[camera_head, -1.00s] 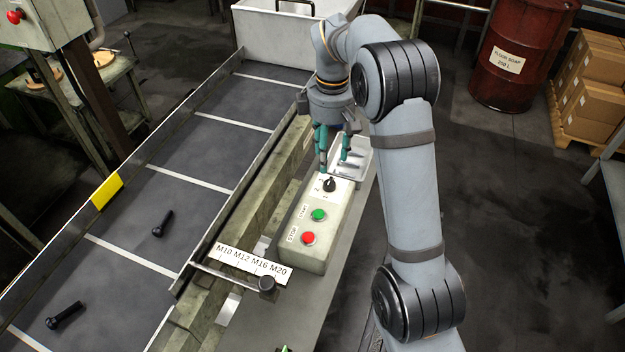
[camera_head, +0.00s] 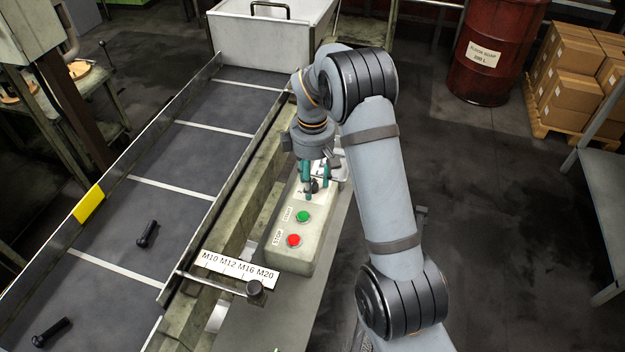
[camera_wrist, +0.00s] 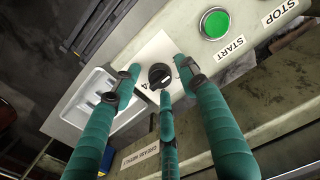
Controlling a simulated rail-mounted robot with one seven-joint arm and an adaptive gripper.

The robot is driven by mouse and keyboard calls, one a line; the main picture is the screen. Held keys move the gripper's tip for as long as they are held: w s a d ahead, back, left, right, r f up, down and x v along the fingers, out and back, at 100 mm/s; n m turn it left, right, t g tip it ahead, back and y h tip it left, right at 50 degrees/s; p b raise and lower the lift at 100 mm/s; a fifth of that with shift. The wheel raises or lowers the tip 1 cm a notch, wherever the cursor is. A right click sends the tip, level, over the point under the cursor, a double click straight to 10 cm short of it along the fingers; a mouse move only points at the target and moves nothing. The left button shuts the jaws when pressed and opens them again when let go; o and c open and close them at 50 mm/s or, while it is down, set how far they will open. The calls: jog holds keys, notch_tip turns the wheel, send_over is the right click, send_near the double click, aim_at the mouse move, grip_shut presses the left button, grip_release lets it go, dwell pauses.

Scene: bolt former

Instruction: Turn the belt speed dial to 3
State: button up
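The belt speed dial (camera_wrist: 161,76) is a black round knob on a white plate at the end of the pale control box (camera_head: 294,250). In the wrist view a "4" shows beside it; the other marks are hidden or too small to read. My gripper (camera_head: 317,189) has three teal fingers and points down over the dial. In the wrist view my gripper (camera_wrist: 160,76) has its fingertips spread around the knob, with a visible gap to it. Its fingers are open and hold nothing. The dial (camera_head: 314,187) is partly hidden by the fingers in the head view.
The green START button (camera_head: 303,216) and red STOP button (camera_head: 293,240) sit on the same box. A white tray (camera_wrist: 92,98) lies beyond the dial. The conveyor belt (camera_head: 180,205) with bolts (camera_head: 148,234) runs to the left. A size-label plate (camera_head: 238,269) stands near the box.

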jog(key=shift+c, duration=1.1)
jog(key=c, duration=0.8)
jog(key=shift+m+b, duration=0.3)
jog(key=shift+m, duration=0.1)
jog(key=m+b, duration=0.1)
jog(key=m, duration=0.2)
jog(key=shift+m+b, duration=0.4)
jog(key=m+b, duration=0.2)
jog(key=m, duration=0.3)
jog(key=m+b, duration=0.3)
jog(key=m, duration=0.4)
jog(key=shift+m, duration=0.3)
jog(key=m+b, duration=0.2)
jog(key=m, duration=0.4)
jog(key=shift+m, duration=0.4)
